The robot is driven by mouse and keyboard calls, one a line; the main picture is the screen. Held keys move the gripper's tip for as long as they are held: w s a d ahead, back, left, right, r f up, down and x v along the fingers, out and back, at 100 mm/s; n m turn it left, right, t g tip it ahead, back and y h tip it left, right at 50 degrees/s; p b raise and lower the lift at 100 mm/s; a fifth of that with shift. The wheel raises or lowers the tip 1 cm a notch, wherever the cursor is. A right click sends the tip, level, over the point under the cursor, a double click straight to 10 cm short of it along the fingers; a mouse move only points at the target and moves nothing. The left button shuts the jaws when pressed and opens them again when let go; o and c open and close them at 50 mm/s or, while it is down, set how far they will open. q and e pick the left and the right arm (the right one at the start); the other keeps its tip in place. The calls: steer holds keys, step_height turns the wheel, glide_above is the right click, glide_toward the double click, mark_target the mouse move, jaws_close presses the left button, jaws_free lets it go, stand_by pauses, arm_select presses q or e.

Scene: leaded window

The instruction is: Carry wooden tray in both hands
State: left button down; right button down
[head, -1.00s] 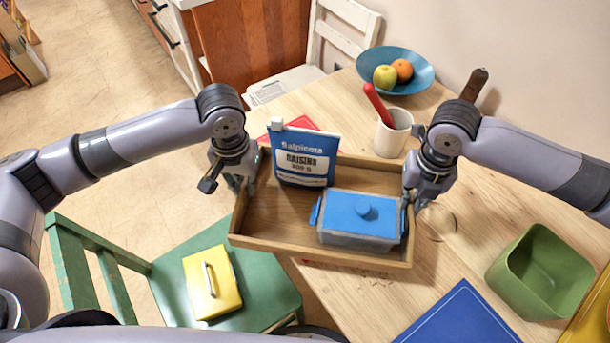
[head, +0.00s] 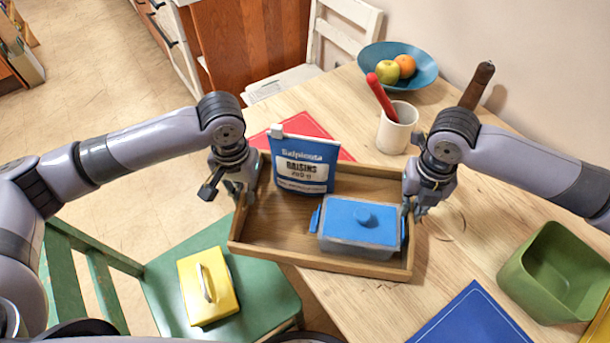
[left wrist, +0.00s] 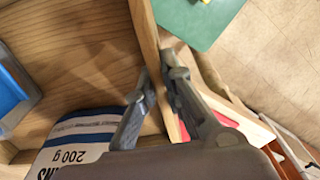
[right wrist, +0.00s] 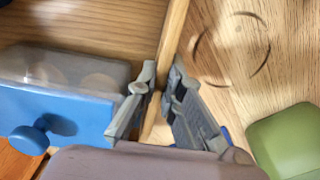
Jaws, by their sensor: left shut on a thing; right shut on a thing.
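The wooden tray (head: 262,231) is in the middle of the head view, its near edge past the table's front edge. A blue and white raisins bag (head: 305,163) stands in its far left part. A clear box with a blue lid (head: 361,221) sits in its right part. My left gripper (head: 240,190) is shut on the tray's left wall, which also shows between the fingers in the left wrist view (left wrist: 147,32). My right gripper (head: 410,203) is shut on the right wall, seen also in the right wrist view (right wrist: 172,40). Whether the tray touches the table is unclear.
A red mat (head: 300,127) lies beyond the tray. A white mug (head: 397,128) with a red-handled tool and a fruit bowl (head: 424,70) stand further back. A green bin (head: 552,273) and blue mat (head: 472,318) are right. A green chair (head: 258,290) holds a yellow box (head: 207,287).

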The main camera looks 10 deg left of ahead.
arm_select(q)
steer(key=c, duration=1.7)
jaws_free()
steer(key=shift+f, duration=0.1)
arm_select(e)
steer(key=c, duration=1.7)
jaws_free()
steer(key=shift+f, duration=0.1)
steer(key=shift+r, duration=0.3)
arm_select(q)
step_height(320, 180, up, 12)
arm_select(e)
step_height(320, 180, up, 11)
steer(key=shift+r, duration=0.2)
